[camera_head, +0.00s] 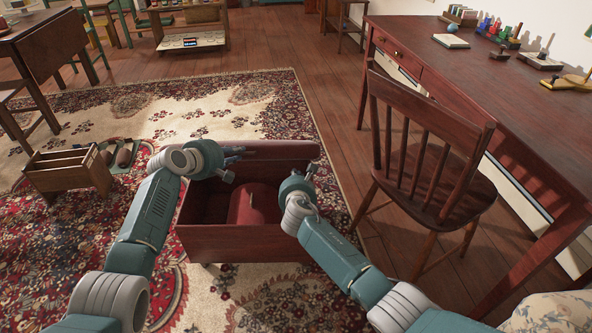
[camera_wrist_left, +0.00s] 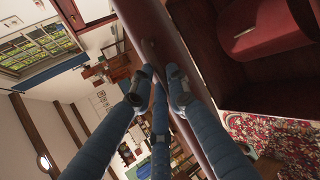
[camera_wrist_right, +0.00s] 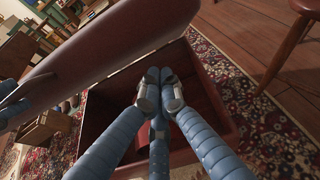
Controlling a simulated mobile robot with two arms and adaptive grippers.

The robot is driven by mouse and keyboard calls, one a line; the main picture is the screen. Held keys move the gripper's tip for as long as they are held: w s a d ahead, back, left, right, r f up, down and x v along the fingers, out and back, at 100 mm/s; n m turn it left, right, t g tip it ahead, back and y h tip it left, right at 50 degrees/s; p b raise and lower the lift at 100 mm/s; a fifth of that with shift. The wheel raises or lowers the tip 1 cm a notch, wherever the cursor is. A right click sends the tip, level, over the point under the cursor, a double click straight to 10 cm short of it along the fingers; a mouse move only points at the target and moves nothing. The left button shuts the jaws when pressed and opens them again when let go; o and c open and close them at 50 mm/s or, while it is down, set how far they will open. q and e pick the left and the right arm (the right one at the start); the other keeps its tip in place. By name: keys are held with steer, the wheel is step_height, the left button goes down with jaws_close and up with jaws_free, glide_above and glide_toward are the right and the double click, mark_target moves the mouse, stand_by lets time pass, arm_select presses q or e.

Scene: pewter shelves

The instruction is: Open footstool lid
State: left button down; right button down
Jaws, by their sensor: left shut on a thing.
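The footstool (camera_head: 243,244) is a dark red-brown box on the rug, with its hollow inside showing. Its lid (camera_head: 275,150) stands raised along the far side; it also shows in the left wrist view (camera_wrist_left: 205,125) and the right wrist view (camera_wrist_right: 120,40). My left gripper (camera_head: 236,160) is at the lid, its fingers shut on the lid's edge. My right gripper (camera_head: 312,170) is over the right side of the box, beside the raised lid; its fingertips are together and hold nothing visible. A red object (camera_head: 257,204) lies inside the box.
A wooden chair (camera_head: 425,150) stands close on the right, before a long desk (camera_head: 490,70). A slatted wooden crate (camera_head: 70,172) stands at left on the patterned rug (camera_head: 250,100). Open rug lies beyond the footstool. A table (camera_head: 40,40) is at the far left.

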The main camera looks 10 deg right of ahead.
steer(key=shift+w+r, duration=0.55)
steer(key=shift+r, duration=0.2)
steer(key=shift+d, duration=0.1)
